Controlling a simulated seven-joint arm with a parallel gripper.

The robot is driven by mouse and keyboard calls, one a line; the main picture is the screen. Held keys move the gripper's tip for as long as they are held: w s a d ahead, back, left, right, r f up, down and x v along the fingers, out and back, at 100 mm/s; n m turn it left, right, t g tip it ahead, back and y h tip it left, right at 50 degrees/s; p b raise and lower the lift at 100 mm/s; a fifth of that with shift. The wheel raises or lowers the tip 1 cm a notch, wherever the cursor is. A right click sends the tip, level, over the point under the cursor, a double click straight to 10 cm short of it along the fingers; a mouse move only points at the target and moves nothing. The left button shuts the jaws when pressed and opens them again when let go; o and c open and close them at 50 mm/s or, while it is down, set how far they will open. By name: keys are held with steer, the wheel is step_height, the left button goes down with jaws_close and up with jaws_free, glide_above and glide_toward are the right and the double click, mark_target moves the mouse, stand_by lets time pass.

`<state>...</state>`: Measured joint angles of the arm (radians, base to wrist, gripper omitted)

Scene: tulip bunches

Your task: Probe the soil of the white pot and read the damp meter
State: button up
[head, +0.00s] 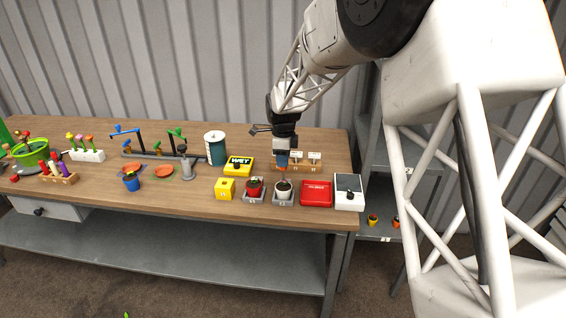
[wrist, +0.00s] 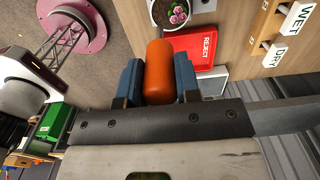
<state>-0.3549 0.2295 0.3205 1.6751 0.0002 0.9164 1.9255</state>
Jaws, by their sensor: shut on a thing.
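My gripper (head: 283,156) is shut on an orange handle, which I take to be the probe. In the wrist view the orange handle (wrist: 158,72) sits between the two blue fingertips. In the head view my gripper is just above the white pot (head: 283,190), which stands in a grey tray. The wrist view shows part of the white pot (wrist: 155,22), with dark soil and pink blooms. The probe's lower end is hidden or too small, so I cannot tell whether it touches the soil. A yellow meter (head: 236,170) has a dark face reading WET.
A red pot (head: 254,188) and yellow block (head: 225,189) stand left of the white pot. The red REJECT tray (head: 316,193) and a white box (head: 348,200) stand right. WET and DRY signs (wrist: 281,53) are behind.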

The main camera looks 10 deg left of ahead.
steer(key=shift+r, duration=1.5)
steer(key=shift+a, duration=0.1)
stand_by(0.4)
